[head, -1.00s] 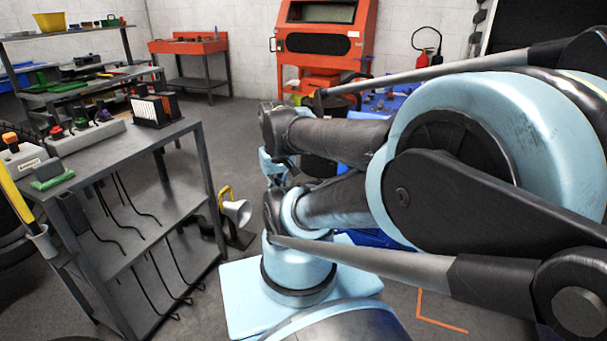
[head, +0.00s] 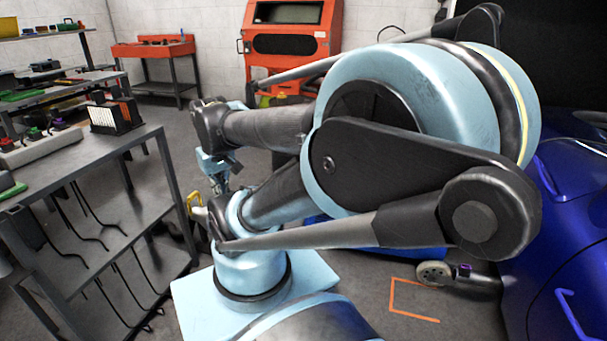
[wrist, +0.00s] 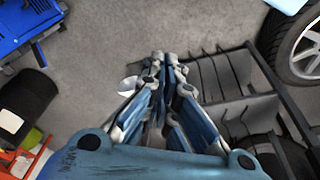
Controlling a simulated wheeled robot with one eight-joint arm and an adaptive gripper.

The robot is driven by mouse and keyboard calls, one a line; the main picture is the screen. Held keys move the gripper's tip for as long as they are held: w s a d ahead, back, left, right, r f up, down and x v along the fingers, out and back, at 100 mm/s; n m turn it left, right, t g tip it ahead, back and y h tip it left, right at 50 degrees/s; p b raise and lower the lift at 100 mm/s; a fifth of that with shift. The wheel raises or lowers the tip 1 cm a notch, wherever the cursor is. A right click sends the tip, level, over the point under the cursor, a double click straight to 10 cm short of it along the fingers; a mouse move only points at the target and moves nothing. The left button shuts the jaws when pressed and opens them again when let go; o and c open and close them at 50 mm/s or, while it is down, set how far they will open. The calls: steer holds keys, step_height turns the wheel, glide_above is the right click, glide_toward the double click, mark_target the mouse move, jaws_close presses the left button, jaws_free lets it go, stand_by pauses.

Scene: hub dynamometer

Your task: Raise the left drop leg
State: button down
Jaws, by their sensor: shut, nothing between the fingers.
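My gripper (wrist: 165,58) is shut and empty in the wrist view, its fingertips close together above bare grey floor. In the head view only a small part of my gripper (head: 220,172) shows below the dark end of my arm, beside the metal shelf cart. I cannot pick out the left drop leg for certain. A small caster wheel with a purple knob (head: 436,272) sits low on the floor at the right, next to the blue car body. A blue frame with dark legs (wrist: 25,30) shows at the upper left of the wrist view, apart from my gripper.
The metal shelf cart (head: 120,160) stands at the left with hooked rods hanging under its top. A blue car (head: 565,230) fills the right edge. An orange cabinet (head: 293,45) and an orange bench (head: 155,50) stand at the back. An orange corner mark (head: 395,300) lies on clear floor.

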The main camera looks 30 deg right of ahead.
steer(key=w+d+r+n+h, duration=0.1)
steer(key=w+d+r+n, duration=0.1)
steer(key=w, duration=0.3)
steer(key=w+d+r+n, duration=0.1)
steer(key=w+d+n, duration=0.15)
steer(key=w, duration=0.25)
steer(key=w+d+f+n+t+h, duration=0.15)
steer(key=w+d+n, duration=0.35)
steer(key=w+d, duration=0.5)
steer(key=w+d+f+n+h, duration=0.1)
steer(key=w+d+f+n, duration=0.25)
steer(key=w+d, duration=0.65)
steer(key=w+d+f+n+h, duration=0.2)
steer(key=w+d+f+n, duration=0.5)
steer(key=w+d+f, duration=0.4)
steer(key=d+f+n, duration=0.2)
steer(key=d+f, duration=0.2)
steer(key=f, duration=0.1)
steer(key=s+d+f+n+h, duration=0.1)
steer(key=d+f+n, duration=0.1)
steer(key=d+f, duration=0.3)
steer(key=d+f+n, duration=0.2)
steer(key=d+f, duration=0.3)
steer(key=f, duration=0.1)
steer(key=shift+s+h, duration=0.2)
steer(key=shift+h, duration=0.05)
steer(key=shift+f, duration=0.1)
